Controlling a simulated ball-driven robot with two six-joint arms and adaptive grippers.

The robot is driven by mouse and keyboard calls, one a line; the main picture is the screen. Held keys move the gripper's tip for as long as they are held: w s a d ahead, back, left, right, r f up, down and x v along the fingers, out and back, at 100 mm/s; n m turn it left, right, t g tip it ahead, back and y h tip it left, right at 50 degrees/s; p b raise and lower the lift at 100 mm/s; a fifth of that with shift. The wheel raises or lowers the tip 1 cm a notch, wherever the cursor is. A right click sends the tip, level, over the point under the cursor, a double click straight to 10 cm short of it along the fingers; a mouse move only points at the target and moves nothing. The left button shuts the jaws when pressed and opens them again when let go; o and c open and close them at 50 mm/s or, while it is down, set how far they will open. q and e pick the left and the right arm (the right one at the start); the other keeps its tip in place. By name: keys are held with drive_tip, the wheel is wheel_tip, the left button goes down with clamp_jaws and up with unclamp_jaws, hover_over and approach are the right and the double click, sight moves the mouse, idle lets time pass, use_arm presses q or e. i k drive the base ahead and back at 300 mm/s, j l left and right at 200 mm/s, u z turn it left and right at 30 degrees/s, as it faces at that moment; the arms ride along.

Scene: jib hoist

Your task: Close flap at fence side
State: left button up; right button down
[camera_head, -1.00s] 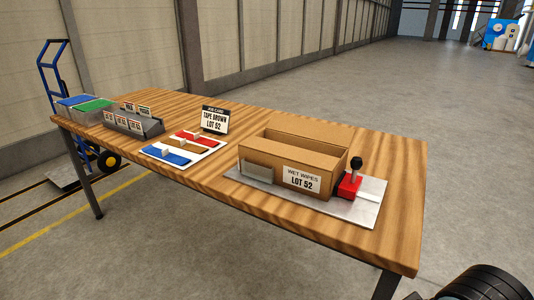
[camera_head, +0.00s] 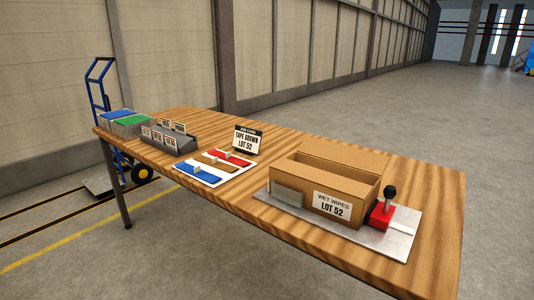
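An open-topped brown cardboard box (camera_head: 318,204) with a label reading "WET WIPES LOT 52" stands upright on a grey metal plate (camera_head: 402,237) at the right part of the table. A short grey upright piece (camera_head: 287,196), perhaps the fence, stands against the left of its front face. The box top shows a long opening with cardboard along its near and far sides. I cannot tell clearly which flaps are folded. A red block with a black-knobbed lever (camera_head: 383,213) sits at the box's right end. Neither of my grippers is in view.
The wooden table (camera_head: 240,207) also holds a "TAPE BROWN LOT 52" card (camera_head: 247,140), a board with blue, brown and red pieces (camera_head: 213,168), a grey card holder (camera_head: 170,139) and blue and green bins (camera_head: 130,123). A blue hand truck (camera_head: 101,85) stands behind the left end.

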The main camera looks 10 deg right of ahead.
sight(368, 162)
drive_tip(key=l+u, duration=0.2)
drive_tip(key=l, duration=0.75)
drive_tip(key=k+l+u, duration=0.15)
drive_tip(key=l, duration=0.8)
drive_tip(key=i+l, duration=0.05)
